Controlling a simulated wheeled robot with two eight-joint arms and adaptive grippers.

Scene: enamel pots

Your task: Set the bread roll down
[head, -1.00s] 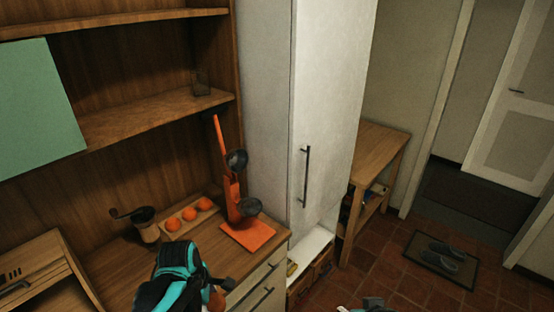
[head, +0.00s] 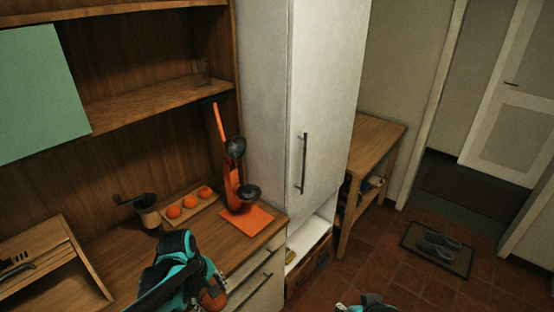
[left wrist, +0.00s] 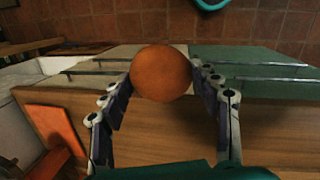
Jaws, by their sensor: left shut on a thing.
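The bread roll (left wrist: 161,73) is round and brown. In the left wrist view it sits between the two fingers of my left gripper (left wrist: 165,78), which is shut on it. In the head view the roll (head: 213,297) shows at the bottom, at the end of my left gripper (head: 214,286), by the front edge of the wooden counter (head: 110,255). In the wrist view the roll covers part of the drawer fronts beyond the counter edge. I cannot tell its height above the counter. Only a small part of my right gripper (head: 368,304) shows at the bottom edge; its fingers are not clear.
On the counter are a grinder (head: 146,211), a tray (head: 205,206) with three orange fruits, and an orange stand (head: 232,190) with dark ladles on an orange base. A wooden bread box (head: 60,262) is at left. A tall white cabinet (head: 325,90) stands right. Bare counter lies between.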

